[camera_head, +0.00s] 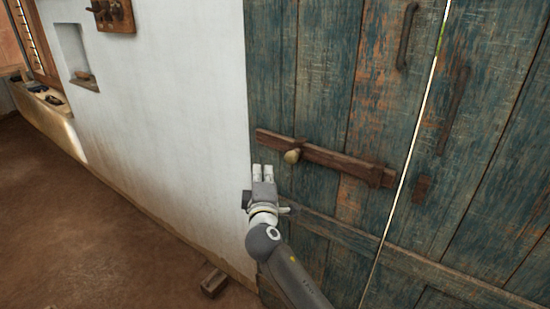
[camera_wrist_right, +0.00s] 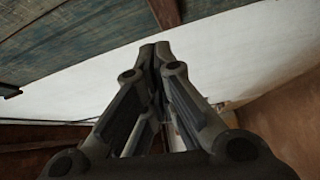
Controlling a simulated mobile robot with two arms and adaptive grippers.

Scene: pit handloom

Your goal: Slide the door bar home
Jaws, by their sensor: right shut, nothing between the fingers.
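A brown wooden door bar (camera_head: 335,161) lies across the left leaf of the weathered blue-green door (camera_head: 317,90), with a round knob (camera_head: 292,156) near its left end. Its right end sits in a wooden keeper (camera_head: 381,176) on the left leaf, short of the gap between the leaves. A small wooden block (camera_head: 422,189) is on the right leaf across the gap. My right gripper (camera_head: 263,172) is shut and empty, just below and left of the knob, apart from it. Its closed fingers (camera_wrist_right: 155,52) fill the middle of the right wrist view. My left gripper is not in view.
A dark handle (camera_head: 407,36) stands out from the left leaf above the bar. A white wall (camera_head: 165,100) with a niche adjoins the door on the left. A small wooden block (camera_head: 214,281) lies on the brown floor (camera_head: 85,220) by the wall. The floor at left is clear.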

